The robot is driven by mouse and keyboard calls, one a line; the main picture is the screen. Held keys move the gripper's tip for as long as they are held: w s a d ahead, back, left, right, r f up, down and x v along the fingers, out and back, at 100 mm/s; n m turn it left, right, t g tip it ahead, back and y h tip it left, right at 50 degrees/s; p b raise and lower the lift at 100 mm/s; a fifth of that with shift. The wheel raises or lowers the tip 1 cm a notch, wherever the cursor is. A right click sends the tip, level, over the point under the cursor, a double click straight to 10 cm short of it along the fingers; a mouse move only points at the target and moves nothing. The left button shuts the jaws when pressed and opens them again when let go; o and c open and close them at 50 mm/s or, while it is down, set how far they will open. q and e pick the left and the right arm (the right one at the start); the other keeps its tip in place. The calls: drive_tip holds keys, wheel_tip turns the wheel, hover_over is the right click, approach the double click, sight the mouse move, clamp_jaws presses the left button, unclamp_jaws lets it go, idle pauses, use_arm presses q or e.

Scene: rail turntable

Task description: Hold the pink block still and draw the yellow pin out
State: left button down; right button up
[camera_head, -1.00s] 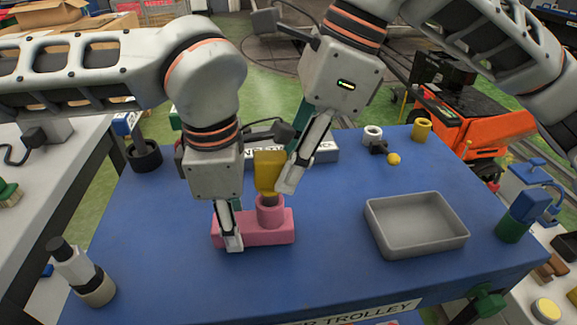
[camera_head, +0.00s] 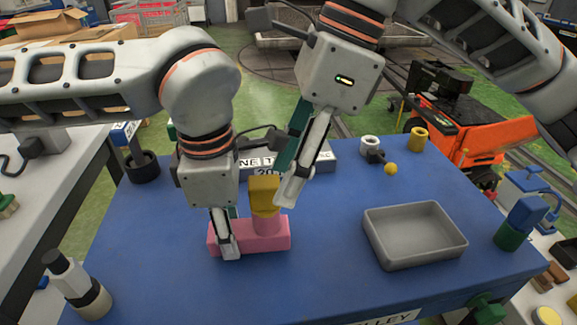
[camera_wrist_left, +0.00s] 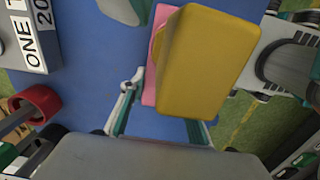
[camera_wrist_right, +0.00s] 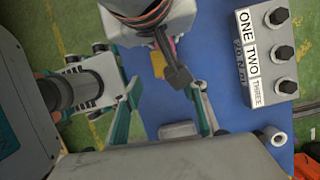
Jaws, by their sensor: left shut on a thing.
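The pink block (camera_head: 262,240) lies on the blue trolley top, with a round collar standing on it. The yellow pin's blocky head (camera_head: 264,190) is low over the collar; its shaft is hidden, and I cannot tell how deep it sits. In the left wrist view the yellow head (camera_wrist_left: 205,60) covers most of the pink block (camera_wrist_left: 150,80). My left gripper (camera_head: 228,238) is shut on the block's left end. My right gripper (camera_head: 285,190) is beside the right of the yellow head. Its fingers stand apart in the right wrist view (camera_wrist_right: 167,95), with nothing seen between them.
A grey tray (camera_head: 372,240) stands on the blue trolley top (camera_head: 330,280) at right. A labelled grey block (camera_head: 322,158) lies behind my grippers. The front middle is clear.

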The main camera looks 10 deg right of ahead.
drive_tip(key=shift+w+a+r+n+t+y, duration=0.15)
drive_tip(key=shift+a+r, duration=0.15)
drive_tip(key=shift+r, duration=0.3)
drive_tip(key=shift+a+r+n+t+y, duration=0.15)
drive_tip(key=shift+a+r, duration=0.1)
drive_tip(key=shift+r, duration=0.35)
drive_tip(key=d+v, duration=0.1)
drive_tip(key=v, duration=0.9)
drive_tip(key=shift+f, duration=0.25)
drive_tip(key=shift+o, duration=1.1)
drive_tip(key=shift+d+r, duration=0.15)
drive_tip(key=shift+d, duration=0.05)
drive_tip(key=shift+o, duration=0.6)
drive_tip(key=m+t+h, duration=0.2)
drive_tip(key=m+t, duration=0.1)
drive_tip(key=m, duration=0.6)
approach(271, 213)
drive_tip(key=x, duration=1.1)
drive_tip(key=shift+w, duration=0.1)
